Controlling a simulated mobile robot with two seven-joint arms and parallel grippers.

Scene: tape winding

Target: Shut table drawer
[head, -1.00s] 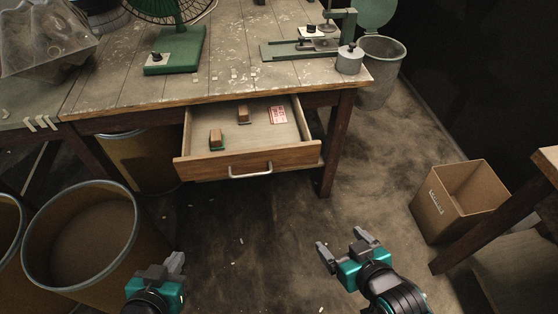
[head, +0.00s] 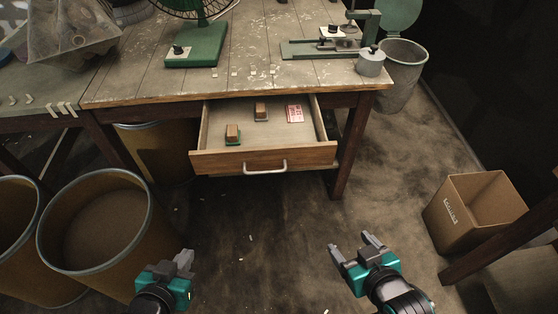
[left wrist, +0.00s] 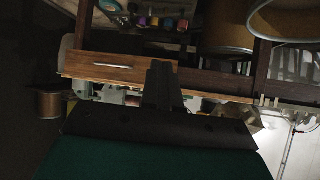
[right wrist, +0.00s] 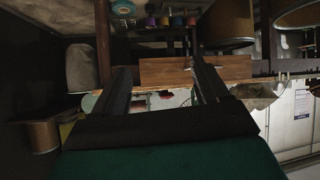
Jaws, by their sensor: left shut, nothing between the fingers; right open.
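The table drawer (head: 264,160) is pulled out below the worn wooden table (head: 140,92) in the head view. A metal handle (head: 265,167) is on its front. My right gripper (head: 355,246) is open and empty, in front and to the right. Neither touches the drawer. The drawer front also shows upside down in the left wrist view (left wrist: 118,68) and right wrist view (right wrist: 165,71).
Large brown drums (head: 105,228) stand at left. A cardboard box (head: 473,212) is on the floor at right, beside a wooden bench leg. A bin (head: 401,78) stands behind the table's right end. The floor directly before the drawer is clear.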

